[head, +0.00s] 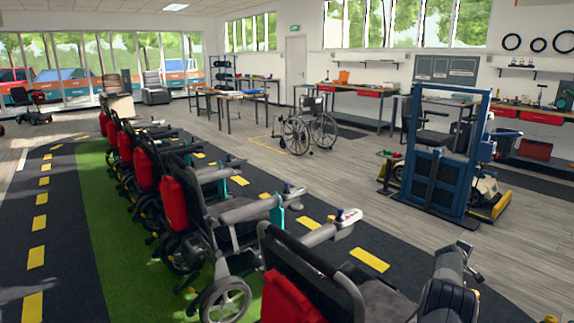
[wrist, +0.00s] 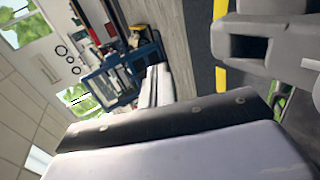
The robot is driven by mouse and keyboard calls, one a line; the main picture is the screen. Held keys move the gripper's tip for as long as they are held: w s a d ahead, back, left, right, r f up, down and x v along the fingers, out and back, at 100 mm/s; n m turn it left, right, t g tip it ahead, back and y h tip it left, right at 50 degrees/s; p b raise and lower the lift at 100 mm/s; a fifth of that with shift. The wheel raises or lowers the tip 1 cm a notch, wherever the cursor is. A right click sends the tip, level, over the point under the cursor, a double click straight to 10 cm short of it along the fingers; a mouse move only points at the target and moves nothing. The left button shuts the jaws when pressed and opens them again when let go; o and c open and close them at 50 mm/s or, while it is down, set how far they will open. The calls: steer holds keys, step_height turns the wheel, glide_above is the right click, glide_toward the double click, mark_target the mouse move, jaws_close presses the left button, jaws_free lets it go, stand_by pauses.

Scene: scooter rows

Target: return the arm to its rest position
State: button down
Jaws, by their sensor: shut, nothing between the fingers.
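I cannot make out my gripper's fingers in either view. The wrist view is tilted on its side. A large pale surface (wrist: 180,155) with a dark strip (wrist: 170,122) and small round fixings fills its lower part, very close to the camera. I cannot tell whether it is part of me. A grey block (wrist: 255,45) with a dark recess is close at the upper right. No held object shows.
Powered wheelchairs with red packs (head: 173,205) stand in a row on a green strip (head: 120,265); the nearest (head: 310,275) is close in front. A blue frame (head: 438,175) and a manual wheelchair (head: 305,128) stand farther off. Grey floor (head: 345,185) between is clear.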

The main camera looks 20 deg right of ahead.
steer(key=shift+x, duration=0.95)
